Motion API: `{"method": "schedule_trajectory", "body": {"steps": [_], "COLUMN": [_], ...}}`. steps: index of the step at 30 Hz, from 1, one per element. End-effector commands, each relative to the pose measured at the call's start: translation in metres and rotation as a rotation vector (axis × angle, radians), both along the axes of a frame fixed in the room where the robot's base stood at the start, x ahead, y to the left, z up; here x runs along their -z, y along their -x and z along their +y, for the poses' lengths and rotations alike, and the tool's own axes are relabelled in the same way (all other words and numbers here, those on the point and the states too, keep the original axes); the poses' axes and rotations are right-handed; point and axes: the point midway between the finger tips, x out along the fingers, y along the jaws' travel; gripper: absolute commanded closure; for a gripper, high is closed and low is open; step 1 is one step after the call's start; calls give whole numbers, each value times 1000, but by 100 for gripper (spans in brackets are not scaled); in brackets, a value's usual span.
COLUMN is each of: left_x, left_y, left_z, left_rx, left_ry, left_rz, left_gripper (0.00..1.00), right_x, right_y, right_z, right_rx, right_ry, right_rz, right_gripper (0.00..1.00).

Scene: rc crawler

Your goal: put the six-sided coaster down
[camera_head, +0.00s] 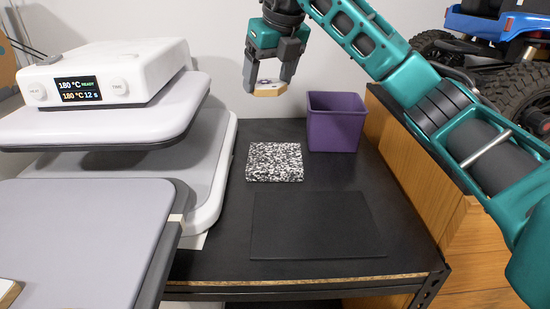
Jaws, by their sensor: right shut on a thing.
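My right gripper (269,84) hangs in the air above the back of the dark table, fingers pointing down. It is shut on the six-sided coaster (268,91), a small piece with a light wooden edge and a patterned upper face. The coaster is held well clear of the surfaces below, and the fingers hide part of it. My left gripper is not in view.
A black-and-white speckled block (275,162) and a flat black mat (315,225) lie on the dark table (235,245). A purple bin (335,122) stands at the back right. A heat press (110,75) fills the left. A blue crawler (495,25) is at upper right.

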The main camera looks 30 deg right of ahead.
Motion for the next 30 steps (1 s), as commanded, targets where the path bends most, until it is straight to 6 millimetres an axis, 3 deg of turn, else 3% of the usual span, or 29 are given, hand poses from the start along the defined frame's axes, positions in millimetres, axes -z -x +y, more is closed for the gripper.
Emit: {"method": "schedule_trajectory", "body": {"steps": [6,11,14,24,30], "left_x": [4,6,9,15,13], "left_y": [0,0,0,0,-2], "left_z": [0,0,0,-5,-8], "left_rx": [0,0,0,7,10], "left_ry": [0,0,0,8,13], "left_rz": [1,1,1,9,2], "left_gripper": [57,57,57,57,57], "right_x": [-25,-26,-9,82,118], "right_y": [-14,-16,-16,-16,-16], "right_z": [-15,-21,-22,-21,-21], "right_rx": [432,565,581,576,577], "right_ry": [-1,-2,0,-1,-2], "right_rz": [0,3,6,8,4], "right_gripper": [54,54,54,54,54]}}
